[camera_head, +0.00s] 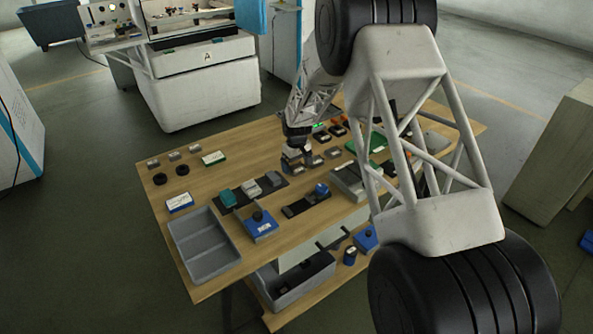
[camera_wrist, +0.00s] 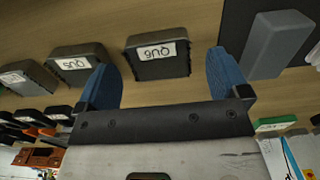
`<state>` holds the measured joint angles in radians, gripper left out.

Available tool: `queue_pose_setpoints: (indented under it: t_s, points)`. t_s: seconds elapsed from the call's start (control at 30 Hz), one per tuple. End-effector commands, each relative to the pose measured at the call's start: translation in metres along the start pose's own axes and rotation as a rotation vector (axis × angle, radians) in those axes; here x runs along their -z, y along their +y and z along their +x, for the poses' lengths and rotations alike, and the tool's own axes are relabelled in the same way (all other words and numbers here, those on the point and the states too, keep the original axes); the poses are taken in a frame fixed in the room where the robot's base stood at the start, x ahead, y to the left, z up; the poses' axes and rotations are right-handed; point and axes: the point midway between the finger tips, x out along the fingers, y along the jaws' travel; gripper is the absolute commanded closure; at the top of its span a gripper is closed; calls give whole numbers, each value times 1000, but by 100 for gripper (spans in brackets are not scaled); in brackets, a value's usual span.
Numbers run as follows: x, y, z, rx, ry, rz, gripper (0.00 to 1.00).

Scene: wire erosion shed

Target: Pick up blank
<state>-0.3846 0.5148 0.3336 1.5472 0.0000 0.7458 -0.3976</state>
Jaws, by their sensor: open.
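No thing is clearly marked as the blank. In the wrist view a dark grey block (camera_wrist: 158,66) with a white label lies on the wooden table between my gripper's two blue fingertips (camera_wrist: 162,74), with a gap on each side. A similar labelled block (camera_wrist: 75,68) lies left of it, and another (camera_wrist: 25,79) stands at the left edge. A plain lighter grey bar (camera_wrist: 277,43) lies on a dark mat to the right. In the head view my gripper (camera_head: 294,153) is low over the table by the small grey blocks (camera_head: 313,161). It is open and empty.
The wooden table (camera_head: 190,262) holds a grey tray (camera_head: 204,247), a blue box (camera_head: 261,227) and a dark mat with several small blocks. A grey bin (camera_head: 290,281) stands on the lower shelf. A white machine (camera_head: 205,85) stands behind. The table's left part has bare wood.

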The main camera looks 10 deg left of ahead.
Motion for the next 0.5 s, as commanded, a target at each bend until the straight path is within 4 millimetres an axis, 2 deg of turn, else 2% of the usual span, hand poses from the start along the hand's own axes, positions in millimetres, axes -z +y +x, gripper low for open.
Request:
queue_pose_setpoints:
  t_s: [0.2,0.5]
  points:
    - [0,0,15,0,-1,0,6]
    - [0,0,15,0,0,0,6]
